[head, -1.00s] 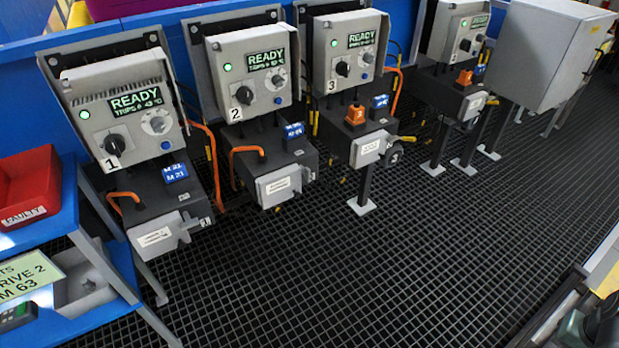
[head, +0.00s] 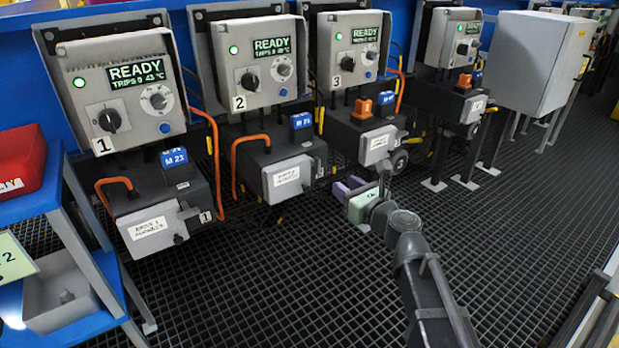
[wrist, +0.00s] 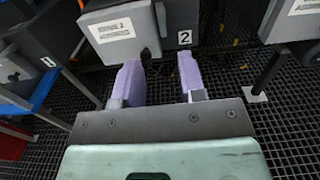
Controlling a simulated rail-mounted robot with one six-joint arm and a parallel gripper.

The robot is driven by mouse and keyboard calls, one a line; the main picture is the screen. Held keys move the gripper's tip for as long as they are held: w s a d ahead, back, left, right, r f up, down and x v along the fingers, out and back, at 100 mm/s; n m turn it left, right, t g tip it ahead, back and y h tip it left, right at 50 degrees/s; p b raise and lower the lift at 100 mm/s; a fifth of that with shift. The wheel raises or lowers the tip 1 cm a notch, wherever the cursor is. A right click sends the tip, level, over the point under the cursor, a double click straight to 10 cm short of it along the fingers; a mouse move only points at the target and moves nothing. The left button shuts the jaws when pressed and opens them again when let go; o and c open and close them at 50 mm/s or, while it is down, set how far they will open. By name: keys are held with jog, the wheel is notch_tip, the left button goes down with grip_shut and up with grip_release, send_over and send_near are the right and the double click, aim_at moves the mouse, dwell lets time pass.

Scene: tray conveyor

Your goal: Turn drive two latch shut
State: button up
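The drive two cabinet (head: 258,68), with a 2 plate, shows READY on its screen. Below it is its dark motor box with a white-labelled grey cover (head: 287,181). A small grey latch piece is at that cover's right edge; in the wrist view the latch (wrist: 160,17) stands beside the cover (wrist: 116,42), just left of the 2 plate (wrist: 184,38). Its exact angle is hard to tell. My gripper (head: 348,187) is in front and to the right of the drive two box. In the wrist view my gripper (wrist: 158,68) is open and empty, its lilac fingers apart below the latch.
Drive one (head: 125,85) stands left, drive three (head: 350,55) right, its motor box (head: 365,128) close to my gripper. Orange cables loop beside the boxes. A blue shelf (head: 75,200) is at the left. The grid floor in front is clear.

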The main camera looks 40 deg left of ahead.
aim_at(319, 166)
jog(key=x, duration=1)
jog(key=shift+w+a, duration=0.2)
jog(key=shift+a, duration=0.15)
grip_shut()
